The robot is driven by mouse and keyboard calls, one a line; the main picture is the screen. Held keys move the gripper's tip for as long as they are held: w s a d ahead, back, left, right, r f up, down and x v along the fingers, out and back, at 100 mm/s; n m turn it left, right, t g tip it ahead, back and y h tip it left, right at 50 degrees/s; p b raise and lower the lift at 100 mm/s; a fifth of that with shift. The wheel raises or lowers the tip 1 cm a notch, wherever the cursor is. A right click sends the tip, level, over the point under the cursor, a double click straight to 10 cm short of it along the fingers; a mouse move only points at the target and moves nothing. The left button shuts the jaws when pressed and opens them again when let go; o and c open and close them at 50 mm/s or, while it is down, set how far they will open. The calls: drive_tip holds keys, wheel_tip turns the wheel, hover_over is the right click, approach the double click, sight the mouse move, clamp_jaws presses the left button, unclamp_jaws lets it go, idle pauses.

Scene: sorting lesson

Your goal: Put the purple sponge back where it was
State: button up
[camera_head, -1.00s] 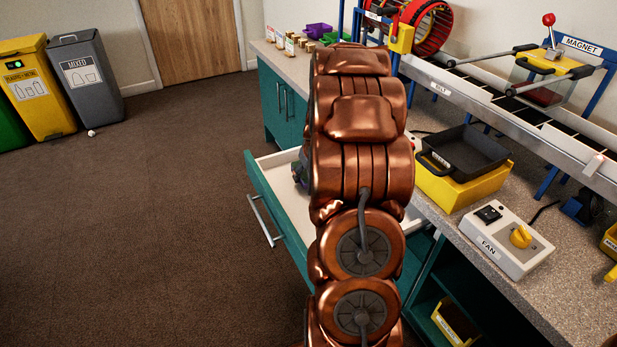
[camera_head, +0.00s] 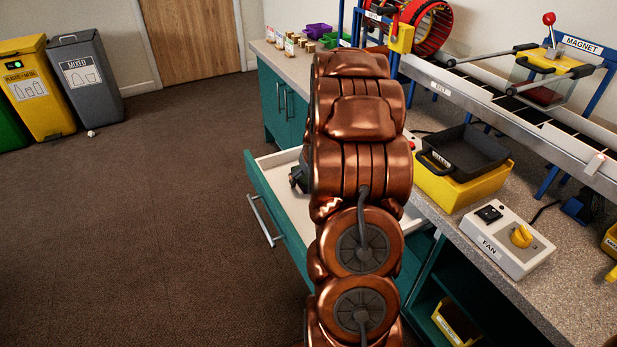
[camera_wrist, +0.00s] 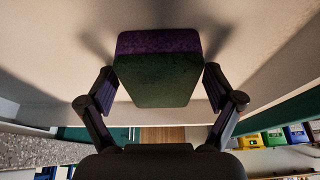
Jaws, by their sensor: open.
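The purple sponge (camera_wrist: 158,70), with a dark green face, shows in the wrist view against the pale inside of the drawer. My gripper (camera_wrist: 160,92) is open, with one finger on each side of the sponge. I cannot tell whether either finger touches it. In the head view my copper arm reaches over the open teal drawer (camera_head: 266,203), and a dark part of my gripper shows past the arm's left side. The sponge is hidden behind my arm there.
A black tray on a yellow block (camera_head: 462,190), a fan switch box (camera_head: 505,240) and a conveyor (camera_head: 500,95) stand on the counter to the right.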

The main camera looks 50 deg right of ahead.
drive_tip(key=shift+s+r, duration=0.1)
drive_tip(key=shift+r, duration=0.5)
drive_tip(key=p+v, duration=0.1)
drive_tip(key=v, duration=1)
drive_tip(key=shift+n+g+y, duration=0.6)
drive_tip(key=shift+y, duration=0.2)
drive_tip(key=a, duration=0.4)
drive_tip(key=a+r, duration=0.1)
drive_tip(key=a, duration=0.4)
drive_tip(key=s+a, duration=0.1)
drive_tip(key=a, duration=0.4)
drive_tip(key=shift+a+r, duration=0.2)
drive_tip(key=shift+a, duration=0.05)
drive_tip(key=s+a+r+n+g, duration=0.1)
drive_tip(key=s+a+g, duration=0.1)
drive_tip(key=s+a, duration=0.55)
drive_tip(key=s+a+n+g, duration=0.1)
drive_tip(key=s+a, duration=0.4)
drive_tip(key=a, duration=0.5)
drive_tip(key=s+a+g, duration=0.2)
drive_tip(key=s+a, duration=0.1)
drive_tip(key=s, duration=0.7)
drive_tip(key=shift+s+a+n, duration=0.2)
drive_tip(key=shift+a+n, duration=0.1)
drive_tip(key=shift+r, duration=0.1)
